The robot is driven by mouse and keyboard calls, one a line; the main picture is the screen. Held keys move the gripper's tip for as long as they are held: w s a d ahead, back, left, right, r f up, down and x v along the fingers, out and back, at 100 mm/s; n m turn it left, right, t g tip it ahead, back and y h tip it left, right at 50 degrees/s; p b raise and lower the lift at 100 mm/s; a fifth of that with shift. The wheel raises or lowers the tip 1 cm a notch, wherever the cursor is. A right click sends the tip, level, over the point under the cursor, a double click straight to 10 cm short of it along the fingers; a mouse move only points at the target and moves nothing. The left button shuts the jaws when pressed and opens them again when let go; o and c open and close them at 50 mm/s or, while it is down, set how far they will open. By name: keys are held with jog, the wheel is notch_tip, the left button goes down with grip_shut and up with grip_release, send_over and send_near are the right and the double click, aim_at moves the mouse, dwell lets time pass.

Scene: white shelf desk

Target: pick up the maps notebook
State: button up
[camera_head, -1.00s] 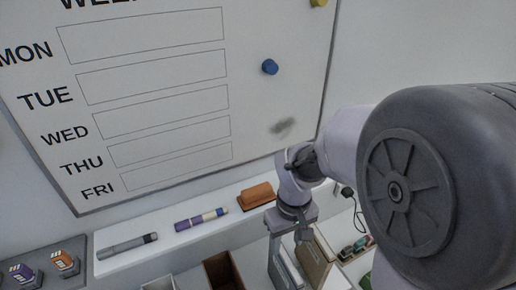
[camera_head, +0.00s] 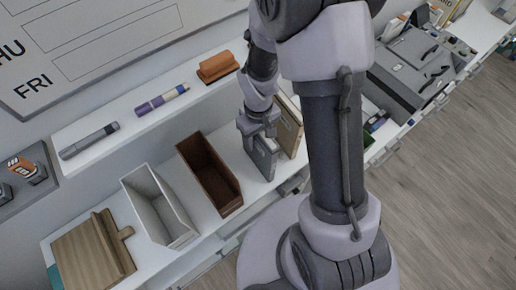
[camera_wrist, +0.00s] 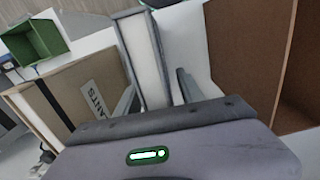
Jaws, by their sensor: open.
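A grey notebook (camera_head: 263,158) stands upright on the white desk; its title does not show, so I cannot confirm that it is the maps one. In the wrist view, its pale page edge with a grey cover (camera_wrist: 145,60) lies between my fingers. My gripper (camera_wrist: 157,88) is open, with one finger on each side of this notebook; I see no clear contact. In the head view, my gripper (camera_head: 258,125) is at the notebook's top. A tan notebook (camera_head: 290,125) stands beside it. Its cover in the wrist view (camera_wrist: 62,103) bears a partly readable label.
A brown open box (camera_head: 208,172) stands left of the notebooks, with a white open box (camera_head: 158,205) farther left. A raised shelf behind holds an orange eraser (camera_head: 217,66) and markers. A green box (camera_wrist: 38,40) stands beyond the tan notebook.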

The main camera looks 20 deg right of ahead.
jog(key=shift+f, duration=0.4)
jog(key=shift+r, duration=0.1)
grip_shut()
dwell(1.0)
